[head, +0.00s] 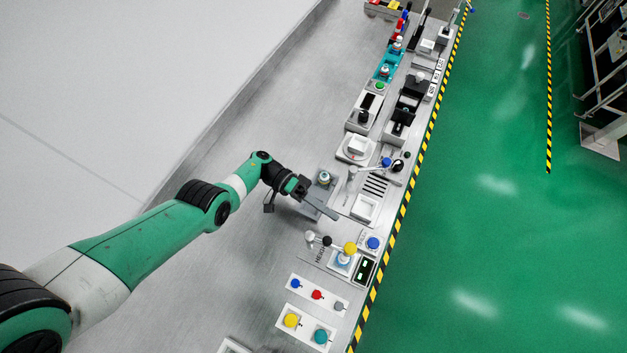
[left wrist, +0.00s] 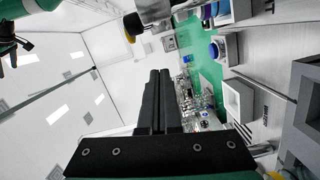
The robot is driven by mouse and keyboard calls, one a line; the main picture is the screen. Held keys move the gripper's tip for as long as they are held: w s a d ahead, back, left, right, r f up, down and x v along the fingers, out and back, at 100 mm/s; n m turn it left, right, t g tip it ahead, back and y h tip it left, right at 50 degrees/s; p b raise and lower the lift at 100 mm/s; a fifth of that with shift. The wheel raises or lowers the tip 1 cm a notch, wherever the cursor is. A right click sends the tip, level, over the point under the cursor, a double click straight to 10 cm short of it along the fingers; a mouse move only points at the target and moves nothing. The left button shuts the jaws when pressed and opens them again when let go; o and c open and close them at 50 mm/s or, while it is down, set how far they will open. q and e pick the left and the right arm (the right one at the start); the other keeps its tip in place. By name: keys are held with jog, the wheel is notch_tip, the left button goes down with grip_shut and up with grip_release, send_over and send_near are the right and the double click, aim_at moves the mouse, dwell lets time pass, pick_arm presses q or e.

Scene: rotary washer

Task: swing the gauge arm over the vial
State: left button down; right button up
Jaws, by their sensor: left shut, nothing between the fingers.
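The gauge station (head: 320,259), its printed label partly readable as "HEIGH", stands below my left gripper in the head view. Its gauge arm seems to be the thin bar with a yellow knob (head: 350,248) at one end and dark and white round parts at the other. A pale blue item (head: 343,260), perhaps the vial, sits close below the yellow knob; the exact overlap is unclear. My left gripper (head: 335,214) is shut and empty, above and apart from the station. Its black fingers (left wrist: 160,95) lie together in the left wrist view, with a yellow-and-black knob (left wrist: 132,27) at upper left.
A blue button (head: 373,243) and a dark display (head: 364,270) flank the station. A white square tray (head: 364,208) lies right of the gripper. A round-topped item (head: 324,177) stands just above it. Button panels (head: 316,294) lie below. Bare bench lies left.

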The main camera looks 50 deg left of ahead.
aim_at(328, 237)
pick_arm(q)
jog(key=shift+s+d+f+p, duration=0.25)
jog(key=shift+s+d+p, duration=0.5)
jog(key=shift+d, duration=0.2)
jog(key=shift+s+d+f+p, duration=0.25)
jog(key=shift+s+d+p, duration=0.35)
jog(key=shift+s+d, duration=0.3)
jog(key=shift+w, duration=0.1)
jog(key=shift+s+d+p, duration=0.4)
jog(key=shift+s+p, duration=0.1)
jog(key=shift+p, duration=0.1)
